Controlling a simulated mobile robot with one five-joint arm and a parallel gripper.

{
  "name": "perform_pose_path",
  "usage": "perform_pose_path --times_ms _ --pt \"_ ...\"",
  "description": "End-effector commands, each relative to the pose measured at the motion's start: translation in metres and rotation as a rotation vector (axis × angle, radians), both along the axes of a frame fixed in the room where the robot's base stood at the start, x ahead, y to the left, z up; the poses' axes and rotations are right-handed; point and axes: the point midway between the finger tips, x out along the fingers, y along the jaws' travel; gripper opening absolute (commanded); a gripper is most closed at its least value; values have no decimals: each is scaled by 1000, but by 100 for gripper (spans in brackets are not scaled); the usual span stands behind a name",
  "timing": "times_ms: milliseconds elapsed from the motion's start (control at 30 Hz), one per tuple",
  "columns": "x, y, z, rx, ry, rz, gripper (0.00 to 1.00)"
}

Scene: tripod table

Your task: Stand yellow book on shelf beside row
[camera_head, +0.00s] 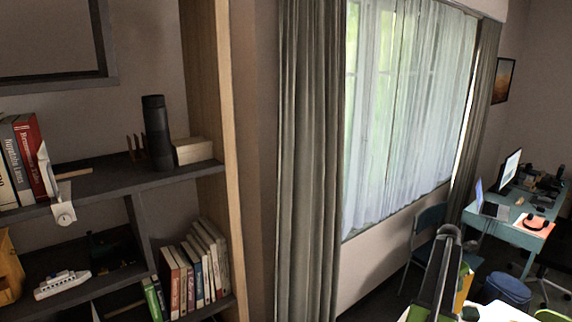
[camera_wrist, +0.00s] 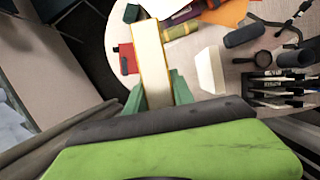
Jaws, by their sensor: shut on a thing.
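The yellow book (camera_wrist: 149,58) is between the two green fingers of my gripper (camera_wrist: 158,92) in the wrist view. Its pale page side faces the camera, with yellow cover edges along both sides. In the head view, a yellow patch (camera_head: 463,291) beside my arm at the lower right seems to be the book. The dark shelf unit (camera_head: 110,183) stands at the left, far from my gripper. A row of books (camera_head: 30,155) stands at the left of its upper board. Another row of leaning books (camera_head: 200,262) stands in a lower compartment.
On the upper board are a dark cylinder (camera_head: 156,132), a cream block (camera_head: 193,151) and a white object (camera_head: 62,205) at the front edge.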

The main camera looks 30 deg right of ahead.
Motion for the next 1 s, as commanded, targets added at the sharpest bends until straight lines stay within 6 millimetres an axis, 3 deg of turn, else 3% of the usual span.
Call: perform_pose_path --times_ms 33,433,600,700,1000 --pt "0 0 -20 0 0 0 0" --pt "0 0 -89 0 0 0 0" --pt "0 0 -141 0 0 0 0" --pt "0 0 -160 0 0 0 0" --pt "-4 6 -159 0 0 0 0"
